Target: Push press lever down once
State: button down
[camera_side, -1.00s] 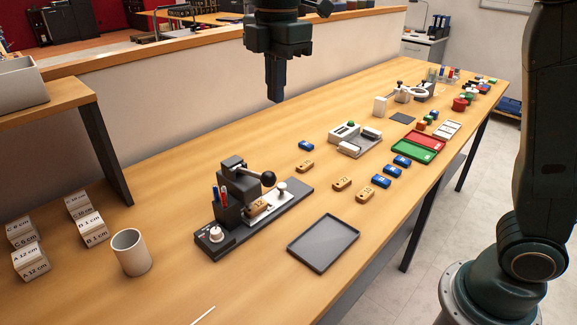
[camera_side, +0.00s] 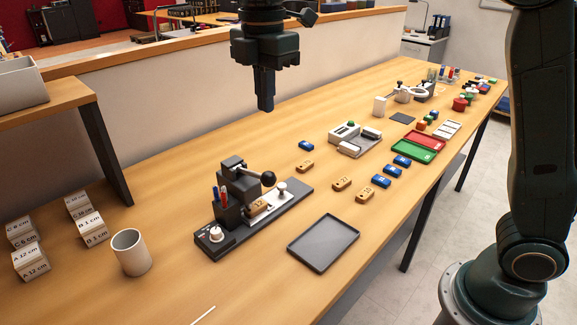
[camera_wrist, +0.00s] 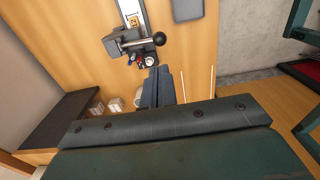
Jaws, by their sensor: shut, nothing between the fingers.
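The laser marker (camera_side: 232,190) is a dark press-like device on a long dark base, near the middle of the bench. Its press lever (camera_side: 268,178) ends in a black ball and sticks out to the right. A wooden block (camera_side: 257,207) lies in the marker's light holder. My gripper (camera_side: 265,108) is shut and empty, pointing down, well above the bench and apart from the lever. In the wrist view the gripper (camera_wrist: 157,72) shows below the marker, and the lever's ball (camera_wrist: 158,39) shows just above the fingertips in the picture.
An empty dark tray (camera_side: 323,243) lies right of the marker. A white cup (camera_side: 131,252) and several labelled blocks (camera_side: 90,230) stand at left. Wooden and blue blocks (camera_side: 381,181) lie behind the tray. Bare bench lies between the marker and the back wall.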

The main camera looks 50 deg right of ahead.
aim_at(269, 172)
notch_tip(269, 172, down, 13)
jog(key=shift+r, duration=0.1)
dwell(0.5)
dwell(0.3)
jog(key=shift+s+f, duration=0.35)
jog(key=shift+f, duration=0.4)
jog(key=shift+s+f, duration=0.4)
jog(key=shift+f, duration=0.4)
jog(key=shift+s+f, duration=0.35)
jog(key=shift+f, duration=0.4)
jog(key=shift+r, duration=0.1)
jog(key=s+r, duration=0.4)
jog(key=r, duration=0.9)
jog(key=shift+r, duration=0.4)
jog(key=shift+s, duration=0.1)
